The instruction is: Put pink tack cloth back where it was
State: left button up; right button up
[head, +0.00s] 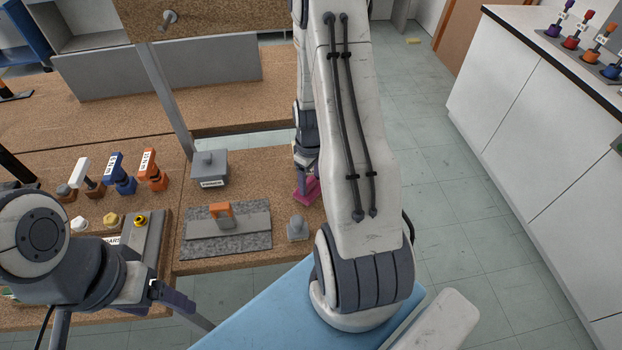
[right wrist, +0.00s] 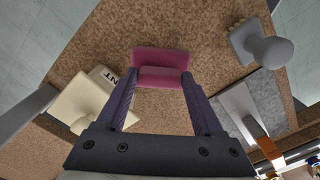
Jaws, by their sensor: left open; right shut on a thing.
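The pink tack cloth (head: 307,190) is at the right side of the cork-topped bench (head: 262,185), near its right edge. In the right wrist view the pink tack cloth (right wrist: 160,62) shows as a folded block between my fingertips, over bare cork. My right gripper (head: 306,172) is shut on it, with the fingers pointing down; in the right wrist view the gripper (right wrist: 160,82) has a finger on each side of it. I cannot tell whether the cloth touches the bench. My left gripper (head: 185,305) is open, low at the bench's front left, and partly hidden.
A grey labelled box (head: 208,170) stands left of the cloth. A grey knobbed piece (head: 298,229) stands in front of it. An orange-handled tool (head: 222,214) rests on a grey mat (head: 198,244). Orange (head: 152,172) and blue (head: 120,175) tools stand further left. My right arm hides the bench's right edge.

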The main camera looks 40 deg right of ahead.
jog(key=shift+f, duration=0.55)
jog(key=shift+f, duration=0.2)
jog(key=o, duration=1.3)
jog(key=shift+r, duration=0.1)
